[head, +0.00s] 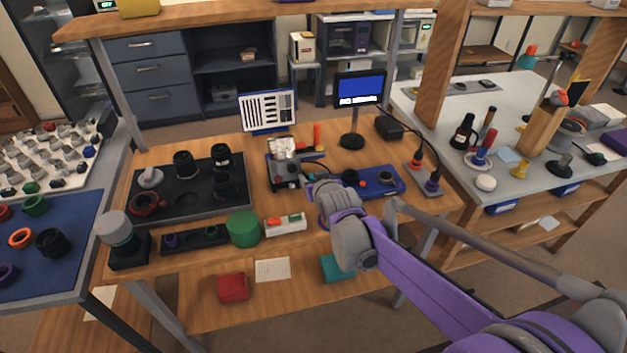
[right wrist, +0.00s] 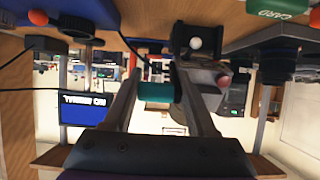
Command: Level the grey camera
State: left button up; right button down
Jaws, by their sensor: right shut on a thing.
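The grey camera (head: 284,147) sits on a dark stand (head: 284,176) near the middle of the bench in the head view. In the right wrist view, which is upside down, a grey body (right wrist: 205,84) with a red button appears beside my right fingers. My right gripper (head: 312,184) reaches in from the right, beside the stand. In the right wrist view its two fingers (right wrist: 158,88) are shut on a teal cylindrical knob (right wrist: 156,93). I cannot tell exactly how far the camera tilts. My left gripper is not in view.
A monitor (head: 360,88) with a blue screen stands behind. A blue mat (head: 397,190) with small parts lies right of the stand. A dark tray (head: 204,205) with lenses and rings lies left.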

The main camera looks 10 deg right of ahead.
aim_at(309, 153)
jog(key=w+r+g+p, duration=0.1)
jog(key=w+g+p, duration=0.1)
jog(key=g+p, duration=0.1)
jog(key=w+r+g+p, duration=0.2)
jog(key=g+p, duration=0.1)
jog(key=p, duration=0.1)
jog(key=w+r+g+p, duration=0.1)
jog(key=w+g+p, duration=0.1)
jog(key=g+p, duration=0.1)
jog(key=shift+w+d+r+g+p, duration=0.25)
jog(key=shift+w+g+p, duration=0.15)
jog(key=shift+p, duration=0.15)
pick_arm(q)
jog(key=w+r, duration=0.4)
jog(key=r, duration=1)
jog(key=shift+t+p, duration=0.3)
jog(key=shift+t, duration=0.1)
pick_arm(e)
jog(key=shift+w, duration=1.1)
jog(key=c, duration=0.7)
grip_release()
jog(key=shift+o, duration=1.4)
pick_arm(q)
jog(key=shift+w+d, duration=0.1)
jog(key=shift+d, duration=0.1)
pick_arm(e)
jog(key=shift+o, duration=0.3)
jog(key=shift+f, duration=0.1)
